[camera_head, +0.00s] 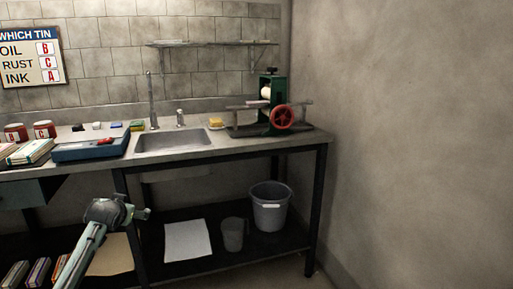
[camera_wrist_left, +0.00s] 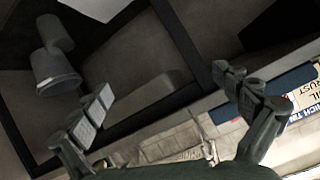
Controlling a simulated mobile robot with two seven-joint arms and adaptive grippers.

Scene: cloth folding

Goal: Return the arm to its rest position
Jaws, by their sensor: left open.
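My left arm comes in from the lower left of the head view. Its gripper (camera_head: 140,213) is in front of the bench, at about the height between the worktop and the lower shelf. In the left wrist view the two fingers of my left gripper (camera_wrist_left: 161,84) stand wide apart with nothing between them. It touches nothing that I can see. My right arm and gripper are not in view.
The bench worktop (camera_head: 222,150) carries a sink (camera_head: 174,141), a blue device (camera_head: 90,146) and a green press with a red wheel (camera_head: 282,117). The lower shelf holds a white sheet (camera_head: 187,240), a jug (camera_head: 233,235) and a bucket (camera_head: 270,209). A wall stands at right.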

